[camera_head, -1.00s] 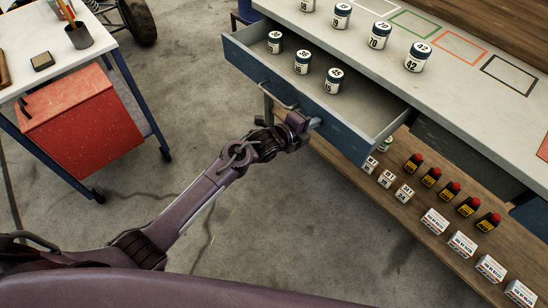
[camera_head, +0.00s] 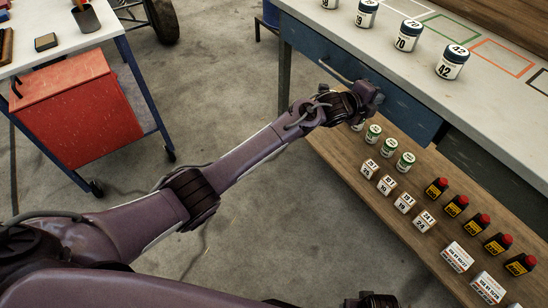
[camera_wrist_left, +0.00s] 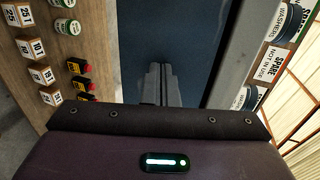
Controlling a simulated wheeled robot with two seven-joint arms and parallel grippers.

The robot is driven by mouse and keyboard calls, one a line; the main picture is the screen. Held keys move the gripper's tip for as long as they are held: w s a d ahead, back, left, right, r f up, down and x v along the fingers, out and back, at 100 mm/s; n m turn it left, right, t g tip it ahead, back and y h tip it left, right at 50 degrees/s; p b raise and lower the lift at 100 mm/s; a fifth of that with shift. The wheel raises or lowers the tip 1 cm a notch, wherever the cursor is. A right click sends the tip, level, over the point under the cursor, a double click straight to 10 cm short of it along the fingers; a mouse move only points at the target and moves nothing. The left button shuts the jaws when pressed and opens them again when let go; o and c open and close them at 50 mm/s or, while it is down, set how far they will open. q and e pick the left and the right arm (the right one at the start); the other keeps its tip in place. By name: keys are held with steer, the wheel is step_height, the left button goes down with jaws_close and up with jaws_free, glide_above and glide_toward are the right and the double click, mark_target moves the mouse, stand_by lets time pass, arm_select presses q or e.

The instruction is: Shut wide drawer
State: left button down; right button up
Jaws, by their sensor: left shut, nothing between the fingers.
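The wide drawer (camera_head: 400,101) has a blue front with a metal bar handle (camera_head: 335,72). In the head view its front sits in under the bench top, and no open interior shows. Its blue face also fills the middle of the left wrist view (camera_wrist_left: 135,35). My left gripper (camera_head: 374,92) is shut and empty at the right part of the drawer front; its closed fingers (camera_wrist_left: 161,72) point at the blue face. Whether they touch it I cannot tell. At the bottom edge of the head view a dark part, likely of my right arm, shows; its jaws cannot be made out.
The bench top (camera_head: 400,73) carries several numbered jars and coloured outlines. The lower wooden shelf (camera_head: 395,217) holds white boxes, green-topped jars and dark bottles with red caps. A red cabinet (camera_head: 75,115) stands under a white table at left. The floor between is clear.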

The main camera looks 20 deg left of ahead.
arm_select(q)
steer(key=shift+w+d+r, duration=0.1)
steer(key=shift+w+r, duration=0.05)
steer(key=shift+r, duration=0.15)
arm_select(e)
steer(key=shift+w+a+r, duration=0.15)
steer(key=shift+w+r, duration=0.05)
steer(key=shift+r, duration=0.55)
arm_select(q)
steer(key=shift+r, duration=0.15)
